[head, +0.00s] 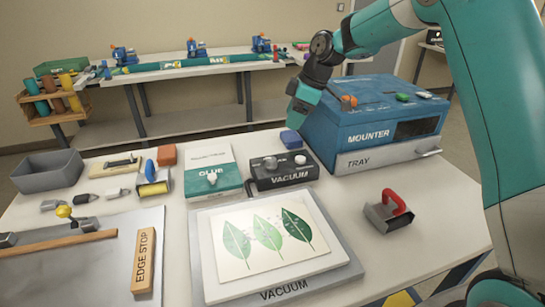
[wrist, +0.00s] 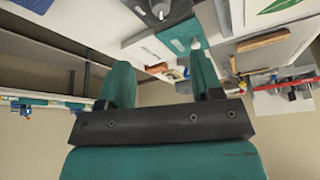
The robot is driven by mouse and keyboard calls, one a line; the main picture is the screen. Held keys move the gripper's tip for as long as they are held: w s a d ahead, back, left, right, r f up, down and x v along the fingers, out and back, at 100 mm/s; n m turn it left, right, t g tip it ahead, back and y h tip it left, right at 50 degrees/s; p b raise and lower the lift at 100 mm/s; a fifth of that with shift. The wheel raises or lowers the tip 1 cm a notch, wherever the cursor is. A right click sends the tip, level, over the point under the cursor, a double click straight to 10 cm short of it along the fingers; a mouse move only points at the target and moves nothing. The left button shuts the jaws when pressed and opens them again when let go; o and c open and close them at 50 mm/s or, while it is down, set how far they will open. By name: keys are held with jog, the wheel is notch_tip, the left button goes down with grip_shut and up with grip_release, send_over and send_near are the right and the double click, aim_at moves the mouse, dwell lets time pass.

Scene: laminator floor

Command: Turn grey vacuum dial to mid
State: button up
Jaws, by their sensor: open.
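The black vacuum box (head: 285,174) stands on the table behind the leaf board. It has a grey dial (head: 270,163) on its top left and a white knob (head: 300,159) on its top right. The dial's exact pointer angle is too small to read. My gripper (head: 294,118) is above and behind the vacuum box, beside the blue mounter, apart from the dial. In the wrist view my gripper (wrist: 163,72) shows two teal fingers spread apart with nothing between them.
The blue mounter (head: 375,118) stands right of the vacuum box. A teal-and-white glue box (head: 211,160) stands left of it. A small blue block (head: 290,138) lies behind it. The leaf board (head: 215,286) is in front, with a red-handled tool (head: 388,212) to the right.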

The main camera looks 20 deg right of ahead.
aim_at(272, 158)
jog(key=p+x, duration=0.2)
jog(key=x, duration=1.2)
jog(key=shift+a+f, duration=0.1)
jog(key=shift+f, duration=0.2)
jog(key=c, duration=0.9)
